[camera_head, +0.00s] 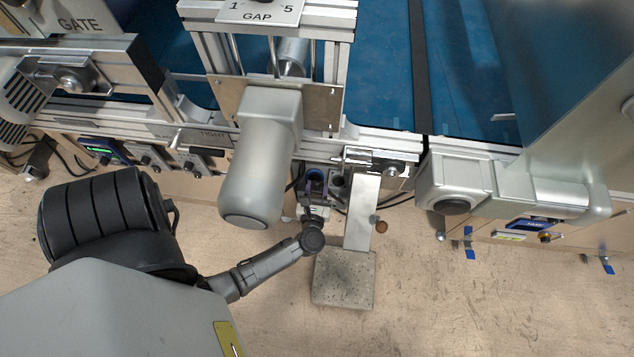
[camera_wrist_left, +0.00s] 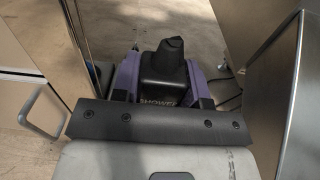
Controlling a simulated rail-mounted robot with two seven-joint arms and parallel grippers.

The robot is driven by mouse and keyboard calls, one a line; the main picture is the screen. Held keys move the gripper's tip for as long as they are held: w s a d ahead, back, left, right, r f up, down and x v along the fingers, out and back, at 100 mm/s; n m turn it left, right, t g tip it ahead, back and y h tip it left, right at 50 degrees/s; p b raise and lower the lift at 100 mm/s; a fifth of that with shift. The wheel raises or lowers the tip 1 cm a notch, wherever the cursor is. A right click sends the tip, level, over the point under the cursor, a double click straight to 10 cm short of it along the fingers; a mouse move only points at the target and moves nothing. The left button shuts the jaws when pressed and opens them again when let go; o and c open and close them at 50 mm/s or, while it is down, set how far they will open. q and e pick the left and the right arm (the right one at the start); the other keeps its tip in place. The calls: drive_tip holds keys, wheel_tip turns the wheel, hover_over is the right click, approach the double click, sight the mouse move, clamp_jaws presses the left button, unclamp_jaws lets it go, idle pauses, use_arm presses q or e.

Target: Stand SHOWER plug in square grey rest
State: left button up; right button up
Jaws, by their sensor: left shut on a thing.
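A black plug lettered SHOWER (camera_wrist_left: 162,78) sits between the purple fingers of my left gripper (camera_wrist_left: 164,88) in the left wrist view. The gripper is shut on it. In the head view my left gripper (camera_head: 315,190) is below the machine's front rail, beside a dark round opening (camera_head: 338,181). The plug cannot be made out clearly there. A square grey slab (camera_head: 342,279), which looks like the grey rest, lies to the lower right of the gripper, apart from it. My right gripper is not in view.
A pale upright strip (camera_head: 362,212) stands between the rail and the slab. A large silver motor housing (camera_head: 262,165) is close left of the gripper. Dark cables (camera_head: 398,199) hang at right. Bare floor lies around the slab.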

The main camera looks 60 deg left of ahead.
use_arm(q)
drive_tip(key=shift+w+a+f+b, duration=0.25)
drive_tip(key=shift+a+f+b, duration=0.15)
drive_tip(key=shift+f+b, duration=0.4)
drive_tip(key=shift+w+a+f+b, duration=0.3)
drive_tip(key=shift+a+f+b, duration=0.15)
drive_tip(key=shift+f+b, duration=0.25)
drive_tip(key=shift+w+a+f+b, duration=0.25)
drive_tip(key=shift+a+f+b, duration=0.15)
drive_tip(key=shift+f+b, duration=0.4)
drive_tip(key=shift+f, duration=0.15)
